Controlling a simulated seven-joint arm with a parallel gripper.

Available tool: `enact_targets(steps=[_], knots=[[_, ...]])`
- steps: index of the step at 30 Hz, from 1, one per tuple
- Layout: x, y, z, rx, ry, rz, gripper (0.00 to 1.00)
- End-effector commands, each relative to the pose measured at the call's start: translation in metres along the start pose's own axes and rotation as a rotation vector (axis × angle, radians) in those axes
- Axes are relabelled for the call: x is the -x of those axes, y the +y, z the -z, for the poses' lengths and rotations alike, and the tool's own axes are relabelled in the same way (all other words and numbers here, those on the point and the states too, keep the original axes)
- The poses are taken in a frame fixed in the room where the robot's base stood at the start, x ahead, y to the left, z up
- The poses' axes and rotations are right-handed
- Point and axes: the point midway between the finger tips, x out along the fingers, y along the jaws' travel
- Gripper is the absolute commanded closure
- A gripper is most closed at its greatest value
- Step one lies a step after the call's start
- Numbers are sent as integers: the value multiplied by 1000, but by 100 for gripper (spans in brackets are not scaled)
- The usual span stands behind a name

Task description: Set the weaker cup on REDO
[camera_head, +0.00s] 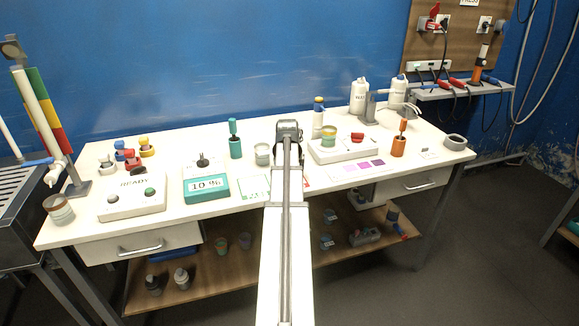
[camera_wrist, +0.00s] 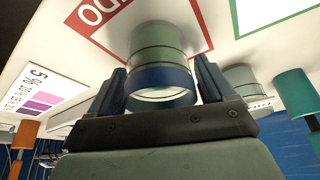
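A grey-green cup with a blue band (camera_wrist: 160,85) stands between the two fingers of my gripper (camera_wrist: 162,88) in the wrist view. The fingers lie close against both its sides and look shut on it. Its base is over the red-bordered card lettered "DO" (camera_wrist: 110,22), the visible part of REDO. In the head view my gripper (camera_head: 289,128) and arm hide this cup and most of the card; a red strip of the card (camera_head: 307,181) shows right of the arm. Whether this is the weaker cup cannot be told.
Another grey-green cup (camera_head: 262,154) stands left of my gripper, near a green-bordered card (camera_head: 254,189) and a teal tool holder (camera_head: 235,148). Right are a white device (camera_head: 342,151) bearing a cup, a purple colour chart (camera_head: 362,168) and an orange holder (camera_head: 398,147).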

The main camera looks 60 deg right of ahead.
Motion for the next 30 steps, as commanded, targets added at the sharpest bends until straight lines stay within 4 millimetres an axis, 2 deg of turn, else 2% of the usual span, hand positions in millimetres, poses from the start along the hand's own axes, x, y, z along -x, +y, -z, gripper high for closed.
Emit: enact_targets(steps=[3,10,14,30], knots=[[0,0,0,0,0,0,9],[1,0,0,0,0,0,9],[8,0,1,0,1,0,9],[88,0,1,0,2,0,9]])
